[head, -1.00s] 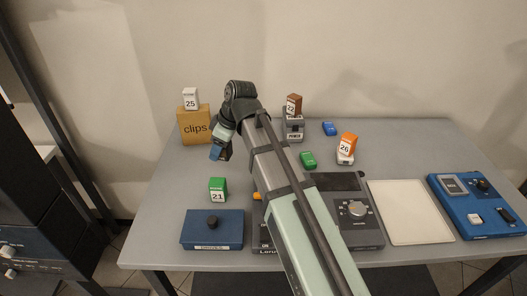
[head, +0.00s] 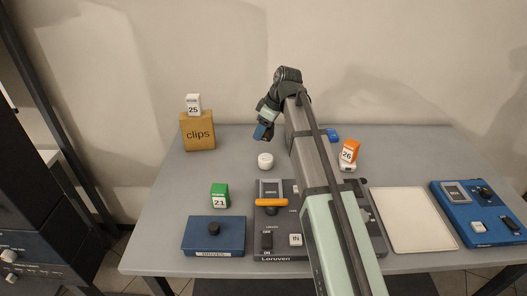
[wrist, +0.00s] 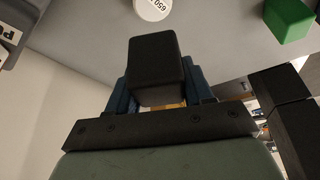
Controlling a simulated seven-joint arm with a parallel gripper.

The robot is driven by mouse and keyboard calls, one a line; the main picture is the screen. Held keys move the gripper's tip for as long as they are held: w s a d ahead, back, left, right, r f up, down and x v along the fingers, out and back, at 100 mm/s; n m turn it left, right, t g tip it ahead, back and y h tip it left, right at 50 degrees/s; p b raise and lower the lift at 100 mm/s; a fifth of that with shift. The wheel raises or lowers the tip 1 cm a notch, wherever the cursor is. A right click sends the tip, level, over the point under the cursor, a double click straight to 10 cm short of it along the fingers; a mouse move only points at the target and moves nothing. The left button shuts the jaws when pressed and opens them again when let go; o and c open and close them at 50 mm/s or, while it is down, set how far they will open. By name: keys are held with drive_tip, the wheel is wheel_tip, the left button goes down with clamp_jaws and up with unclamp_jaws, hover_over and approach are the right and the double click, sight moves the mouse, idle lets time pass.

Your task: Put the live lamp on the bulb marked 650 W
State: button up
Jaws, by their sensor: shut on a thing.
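My gripper (head: 263,132) is above the back middle of the table, its blue fingers pointing down. In the wrist view, the fingers are shut on a dark block-like thing (wrist: 155,65); I cannot tell whether it is the live lamp. A round white piece (head: 265,161) sits on the table below and near my gripper. Its top shows "650" at the upper edge of the wrist view (wrist: 153,8), apart from the held thing. No other bulb marking is readable.
A green block (wrist: 290,18) is near the white piece. A clips box (head: 198,132), green 21 block (head: 220,196), blue box (head: 214,236), control unit (head: 270,222), orange 26 block (head: 350,151), white board (head: 412,220) and blue panel (head: 480,213) surround it. My arm hides the table's centre right.

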sight(272, 130)
drive_tip(key=shift+f, duration=4.05)
drive_tip(key=o, duration=1)
drive_tip(key=shift+f, duration=0.1)
drive_tip(key=shift+o, duration=0.2)
drive_tip(key=v, duration=1.2)
